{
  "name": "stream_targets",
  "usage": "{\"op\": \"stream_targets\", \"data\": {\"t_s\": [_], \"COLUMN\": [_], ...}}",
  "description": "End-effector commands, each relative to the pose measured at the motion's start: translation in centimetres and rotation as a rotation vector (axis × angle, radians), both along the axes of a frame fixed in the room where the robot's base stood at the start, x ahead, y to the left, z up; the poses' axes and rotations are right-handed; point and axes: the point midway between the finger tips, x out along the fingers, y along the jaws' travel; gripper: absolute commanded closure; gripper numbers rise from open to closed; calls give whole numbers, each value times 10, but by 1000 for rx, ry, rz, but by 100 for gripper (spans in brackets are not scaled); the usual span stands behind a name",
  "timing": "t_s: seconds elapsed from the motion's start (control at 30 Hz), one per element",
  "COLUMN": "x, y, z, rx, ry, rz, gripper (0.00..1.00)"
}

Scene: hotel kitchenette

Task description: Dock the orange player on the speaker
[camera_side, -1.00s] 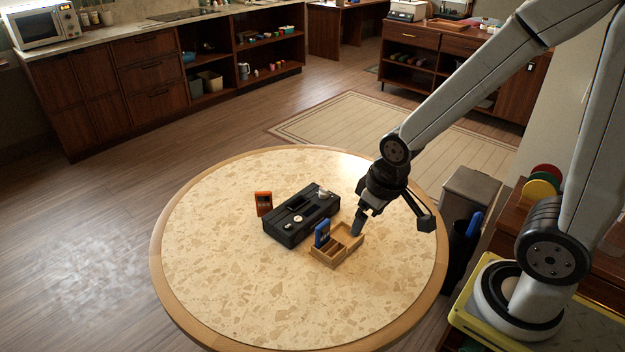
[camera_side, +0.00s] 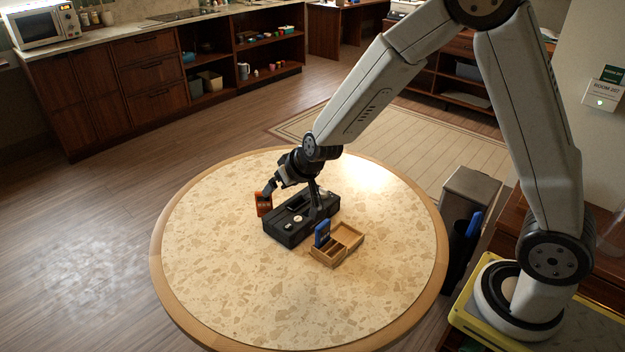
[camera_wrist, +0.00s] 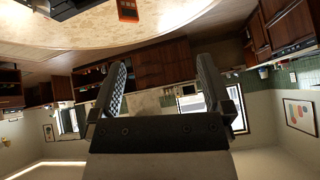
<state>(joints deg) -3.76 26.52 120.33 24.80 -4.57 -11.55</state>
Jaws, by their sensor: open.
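The orange player (camera_side: 264,204) stands upright on the round table, just left of the black speaker (camera_side: 286,229). It also shows at the top edge of the wrist view (camera_wrist: 128,10), beyond the jaws. My gripper (camera_side: 291,189) is over the far side of the speaker, its jaws spread. One finger is close to the player's top and the other is above the speaker. In the wrist view the gripper (camera_wrist: 165,85) is open with nothing between its fingers. From the side view I cannot tell whether the near finger touches the player.
A wooden box (camera_side: 350,238) with compartments sits right of the speaker, with a blue player (camera_side: 322,234) upright in it. The round table's (camera_side: 240,300) front and left areas are clear. A bin (camera_side: 468,190) stands off the table at right.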

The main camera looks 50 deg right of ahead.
Motion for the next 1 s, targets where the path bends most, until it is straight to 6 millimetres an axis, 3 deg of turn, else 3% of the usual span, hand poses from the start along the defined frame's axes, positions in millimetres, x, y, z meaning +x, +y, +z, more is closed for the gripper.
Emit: {"op": "stream_targets", "data": {"t_s": [0.2, 0.5, 0.7, 1.0], "x": [61, 122, 145, 153], "y": [0, -7, -16, -31], "z": [-20, -56, -87, -139], "rx": [-17, -80, -146, -270], "ry": [-132, -285, -359, -423], "rz": [-97, -258, -377, -563], "gripper": [0, 0, 0, 0]}}
